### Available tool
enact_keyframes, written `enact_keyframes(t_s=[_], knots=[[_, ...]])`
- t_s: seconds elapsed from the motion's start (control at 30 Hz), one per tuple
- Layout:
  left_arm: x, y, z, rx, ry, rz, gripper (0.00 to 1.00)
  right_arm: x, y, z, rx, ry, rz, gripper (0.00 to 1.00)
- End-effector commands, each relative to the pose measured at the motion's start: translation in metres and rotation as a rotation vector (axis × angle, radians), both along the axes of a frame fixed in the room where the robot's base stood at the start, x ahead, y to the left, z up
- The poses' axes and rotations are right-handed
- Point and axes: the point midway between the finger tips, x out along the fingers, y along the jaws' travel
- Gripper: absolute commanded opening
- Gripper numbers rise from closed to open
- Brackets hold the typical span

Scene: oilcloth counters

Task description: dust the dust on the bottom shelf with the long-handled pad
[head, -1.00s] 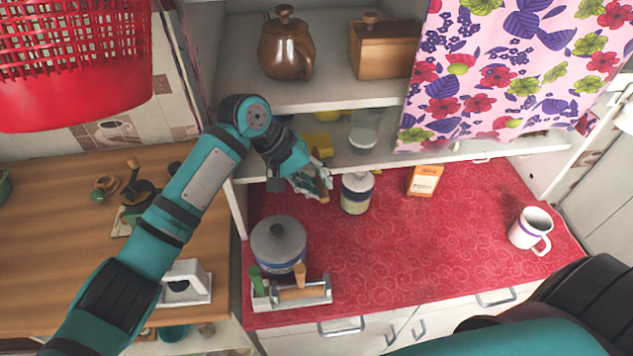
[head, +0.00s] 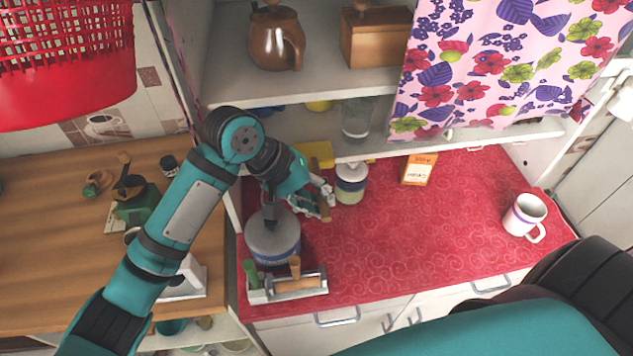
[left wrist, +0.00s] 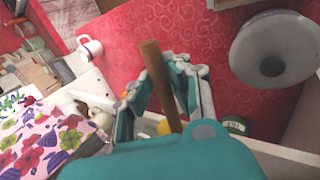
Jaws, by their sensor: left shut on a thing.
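My left gripper (head: 322,198) is shut on the wooden handle (left wrist: 155,72) of the long-handled pad. It is in front of the shelves, above the red counter, between the lidded pot and the small canister. A yellow piece that looks like the pad (head: 319,153) shows beyond the gripper at the front edge of the bottom shelf (head: 287,137). I cannot tell whether it touches the shelf. In the left wrist view the handle's free end points up and its far end is mostly hidden by the gripper. I cannot make out the dust. My right gripper is out of view.
The lidded pot (head: 272,240) and small canister (head: 351,184) flank the gripper. A glass jar (head: 357,118) stands on the bottom shelf. A floral curtain (head: 480,70) covers the shelves' right side. An orange box (head: 419,169) and mug (head: 525,216) stand on the counter.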

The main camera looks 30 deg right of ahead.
Motion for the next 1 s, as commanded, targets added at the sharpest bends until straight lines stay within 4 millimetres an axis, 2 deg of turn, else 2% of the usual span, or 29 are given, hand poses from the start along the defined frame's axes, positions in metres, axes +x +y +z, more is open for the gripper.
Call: enact_keyframes(t_s=[0.3,0.5,1.0], knots=[[-0.038,0.011,-0.001,0.0,0.0,-0.001,0.0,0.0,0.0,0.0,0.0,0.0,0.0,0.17],[-0.056,0.016,0.0,-0.001,0.001,-0.001,0.0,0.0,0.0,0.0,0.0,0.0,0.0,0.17],[-0.059,0.017,0.0,0.0,0.001,-0.001,0.0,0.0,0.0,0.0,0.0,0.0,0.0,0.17]])
